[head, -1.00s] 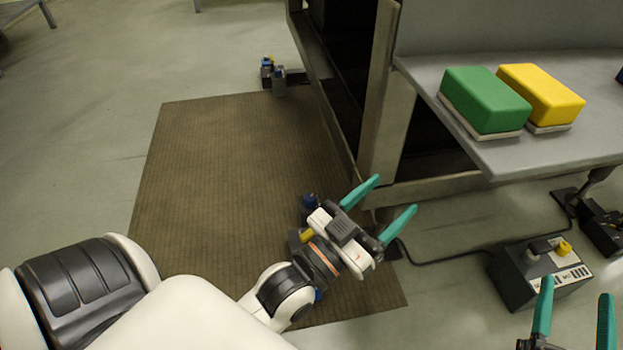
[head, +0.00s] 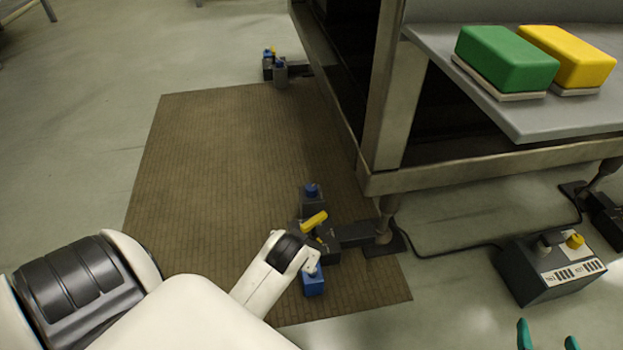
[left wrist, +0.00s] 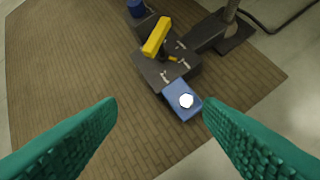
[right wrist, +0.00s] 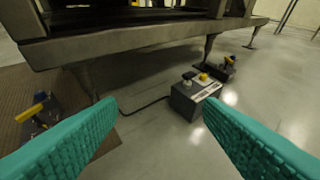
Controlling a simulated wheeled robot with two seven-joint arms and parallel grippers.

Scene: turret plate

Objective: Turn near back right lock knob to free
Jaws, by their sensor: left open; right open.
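A dark lock block with a yellow bar-shaped knob (head: 314,221) sits on the brown mat beside the machine's foot. The knob also shows in the left wrist view (left wrist: 157,36), standing up from the dark plate with white marks. A blue piece (left wrist: 181,100) with a pale hex head sticks out from the block. My left gripper (left wrist: 160,125) is open and empty, with the blue piece ahead between its fingers; the knob is farther off. In the head view its fingers are hidden. My right gripper (head: 548,338) is open and empty at the lower right, away from the block.
A control box (head: 550,267) with a yellow knob stands on the floor at right; a black cable runs from it. The steel machine frame (head: 385,100) rises behind the block. Green (head: 507,58) and yellow (head: 567,55) blocks rest on its shelf. Open mat (head: 230,180) lies left.

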